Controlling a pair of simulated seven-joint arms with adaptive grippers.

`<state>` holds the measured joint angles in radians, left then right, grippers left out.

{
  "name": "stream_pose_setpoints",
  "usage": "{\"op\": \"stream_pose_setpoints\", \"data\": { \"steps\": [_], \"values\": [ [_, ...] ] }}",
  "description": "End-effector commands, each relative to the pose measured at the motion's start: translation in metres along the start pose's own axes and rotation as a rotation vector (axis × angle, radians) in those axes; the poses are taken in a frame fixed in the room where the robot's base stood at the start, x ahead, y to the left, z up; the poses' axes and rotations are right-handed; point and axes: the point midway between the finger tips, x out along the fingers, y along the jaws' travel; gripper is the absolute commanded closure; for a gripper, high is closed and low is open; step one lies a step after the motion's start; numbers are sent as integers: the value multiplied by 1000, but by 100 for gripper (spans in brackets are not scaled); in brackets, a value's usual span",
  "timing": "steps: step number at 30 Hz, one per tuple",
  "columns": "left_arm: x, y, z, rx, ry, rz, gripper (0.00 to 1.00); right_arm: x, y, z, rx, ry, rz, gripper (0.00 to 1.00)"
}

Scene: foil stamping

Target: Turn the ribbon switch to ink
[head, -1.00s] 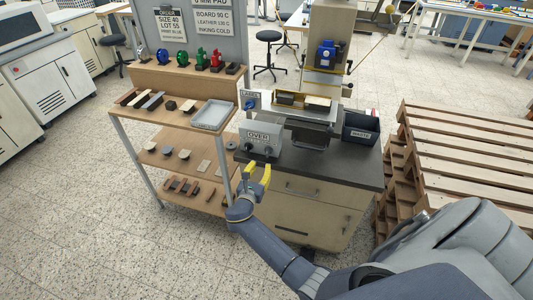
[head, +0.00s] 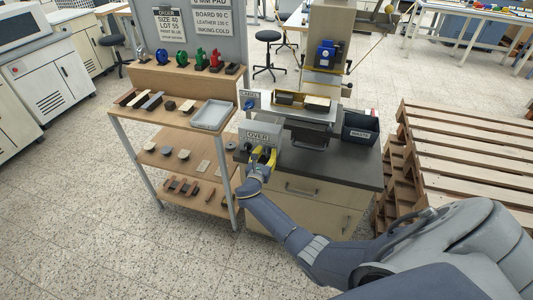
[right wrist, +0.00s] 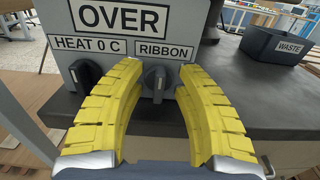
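The ribbon switch (right wrist: 157,82) is a dark knob with a pale pointer line, under the RIBBON label (right wrist: 163,50) on the front of a grey control box (right wrist: 205,15). Its pointer stands about upright. My right gripper (right wrist: 160,70) has yellow ribbed fingers. They are open, one on each side of the knob, with gaps showing between them and it. Another dark knob (right wrist: 86,74) sits under the HEAT 0 C label. My left gripper is not in view.
The box stands on a dark countertop (head: 345,170). A dark waste bin (head: 360,130) is to its right and the press (head: 303,105) behind it. A wooden shelf unit (head: 180,115) stands close on the left. Pallets (head: 465,150) are stacked on the right.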

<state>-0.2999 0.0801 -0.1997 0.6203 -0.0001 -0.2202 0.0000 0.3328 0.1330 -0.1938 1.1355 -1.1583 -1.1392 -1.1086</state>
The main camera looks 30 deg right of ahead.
Motion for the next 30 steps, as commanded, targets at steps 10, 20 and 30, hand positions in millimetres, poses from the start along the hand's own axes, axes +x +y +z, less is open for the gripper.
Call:
{"op": "stream_pose_setpoints", "data": {
  "steps": [10, 20, 30],
  "values": [
    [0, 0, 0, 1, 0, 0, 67, 0, 0, 0, 0, 0, 0, 89],
    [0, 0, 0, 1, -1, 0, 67, 0, 0, 0, 0, 0, 0, 100],
    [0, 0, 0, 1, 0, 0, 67, 0, 0, 0, 50, -1, 0, 100]
  ]
}}
